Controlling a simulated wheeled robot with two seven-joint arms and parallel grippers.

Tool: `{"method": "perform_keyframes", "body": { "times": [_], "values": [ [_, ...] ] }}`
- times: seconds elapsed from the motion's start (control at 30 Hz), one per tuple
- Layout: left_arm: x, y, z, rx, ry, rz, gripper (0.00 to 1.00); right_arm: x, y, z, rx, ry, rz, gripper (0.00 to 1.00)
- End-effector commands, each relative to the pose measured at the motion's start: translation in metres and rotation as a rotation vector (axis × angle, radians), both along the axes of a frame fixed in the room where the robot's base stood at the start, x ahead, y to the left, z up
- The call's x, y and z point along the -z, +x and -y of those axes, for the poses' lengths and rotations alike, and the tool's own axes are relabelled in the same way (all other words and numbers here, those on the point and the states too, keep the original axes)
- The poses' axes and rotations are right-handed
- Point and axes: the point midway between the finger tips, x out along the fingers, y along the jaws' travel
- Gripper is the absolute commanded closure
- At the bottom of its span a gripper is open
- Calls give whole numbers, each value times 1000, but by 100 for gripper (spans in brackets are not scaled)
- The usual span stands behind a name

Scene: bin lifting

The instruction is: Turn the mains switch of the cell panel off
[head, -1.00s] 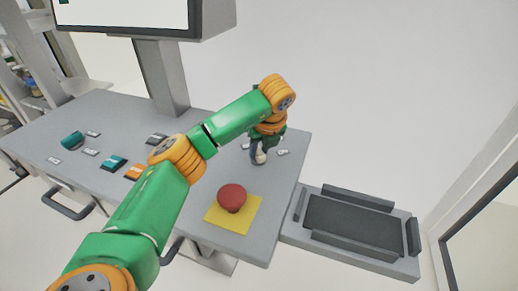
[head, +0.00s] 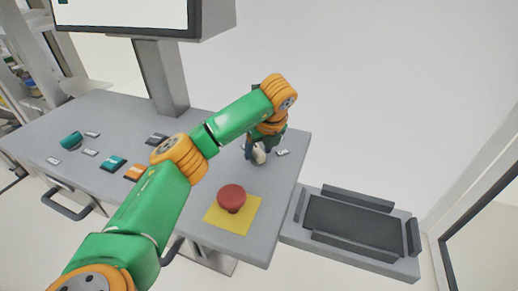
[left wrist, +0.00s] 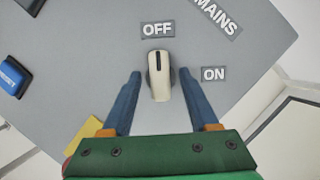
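The mains switch is a cream knob (left wrist: 159,80) with a black line at one end. In the left wrist view the line points at the OFF label (left wrist: 157,30); the ON label (left wrist: 214,74) is to its right. The knob (head: 259,156) also shows on the panel in the head view, partly hidden by my gripper. My left gripper (left wrist: 160,74) is open, with one blue finger on each side of the knob and a visible gap at both sides. In the head view my left gripper (head: 256,153) is low over the panel. My right gripper is not in view.
A red mushroom button (head: 231,198) on a yellow plate (head: 243,216) stands near the panel's front edge. Other buttons (head: 112,163) and a green knob (head: 71,140) lie left. A monitor post (head: 163,75) rises behind. A grey tray (head: 410,262) is at right.

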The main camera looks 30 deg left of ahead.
Motion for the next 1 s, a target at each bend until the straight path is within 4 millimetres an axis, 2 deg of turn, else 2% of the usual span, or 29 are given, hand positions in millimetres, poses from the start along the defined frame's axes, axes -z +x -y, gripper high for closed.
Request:
{"method": "perform_keyframes", "body": {
  "times": [0.17, 0.23, 0.3, 0.43, 1.0],
  "values": [
    [-9, -1, 5, 2, 0, 4, 40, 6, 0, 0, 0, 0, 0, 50],
    [-24, -4, 10, 3, 0, 6, 40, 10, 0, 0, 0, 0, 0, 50],
    [-43, -7, 14, 2, 2, 6, 40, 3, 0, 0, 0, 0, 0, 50],
    [-63, -12, 21, 2, 1, 4, 40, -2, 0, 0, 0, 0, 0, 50],
    [-65, -14, 23, 0, -1, -1, 40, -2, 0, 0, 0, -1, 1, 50]
  ]
}}
